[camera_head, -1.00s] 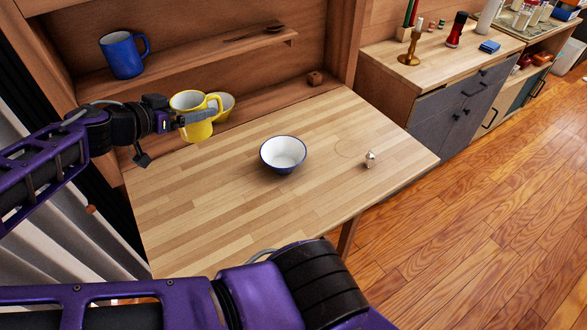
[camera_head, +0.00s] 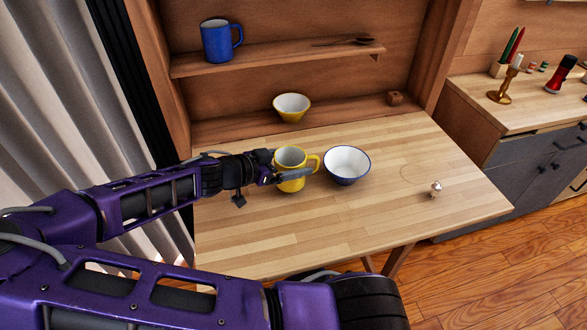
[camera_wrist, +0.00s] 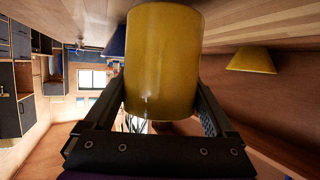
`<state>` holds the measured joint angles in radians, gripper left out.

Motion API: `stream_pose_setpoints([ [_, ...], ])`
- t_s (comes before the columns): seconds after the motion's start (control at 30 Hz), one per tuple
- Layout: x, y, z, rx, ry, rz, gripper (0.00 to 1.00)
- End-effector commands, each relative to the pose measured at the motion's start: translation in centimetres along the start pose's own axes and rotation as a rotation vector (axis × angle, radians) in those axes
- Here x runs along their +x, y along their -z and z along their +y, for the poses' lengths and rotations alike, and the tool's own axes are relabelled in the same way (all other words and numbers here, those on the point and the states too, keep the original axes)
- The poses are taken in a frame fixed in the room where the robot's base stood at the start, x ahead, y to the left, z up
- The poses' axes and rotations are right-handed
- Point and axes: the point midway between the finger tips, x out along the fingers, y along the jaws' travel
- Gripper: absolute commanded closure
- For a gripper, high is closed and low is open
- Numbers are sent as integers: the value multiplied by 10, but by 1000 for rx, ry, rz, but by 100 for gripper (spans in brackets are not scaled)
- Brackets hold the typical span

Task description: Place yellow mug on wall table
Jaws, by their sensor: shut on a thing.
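The yellow mug (camera_head: 289,172) is upright between the fingers of my gripper (camera_head: 285,176), which is shut on it. In the head view it appears over the left part of the wooden wall table (camera_head: 300,235). I cannot tell whether its base touches the tabletop. Its handle points right, toward the white bowl with a blue rim (camera_head: 346,166) on the table. In the wrist view the mug (camera_wrist: 163,62) fills the middle between both fingers of my gripper (camera_wrist: 160,100).
A yellow bowl (camera_head: 292,107) stands on the lower shelf behind the table. A blue mug (camera_head: 217,41) and a spoon (camera_head: 345,42) are on the upper shelf. A small shiny object (camera_head: 436,189) lies on the table's right. The front of the tabletop is clear.

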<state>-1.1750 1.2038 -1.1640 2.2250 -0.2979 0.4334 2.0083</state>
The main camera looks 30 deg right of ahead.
Motion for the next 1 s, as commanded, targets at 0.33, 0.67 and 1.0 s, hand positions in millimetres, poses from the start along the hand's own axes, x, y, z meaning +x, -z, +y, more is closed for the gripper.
stream_pose_setpoints([
  [0.33,8,-17,0,1,-1,1,85],
  [0.67,8,-20,0,0,0,0,0],
  [1.0,-14,-16,-2,-2,6,-1,0],
])
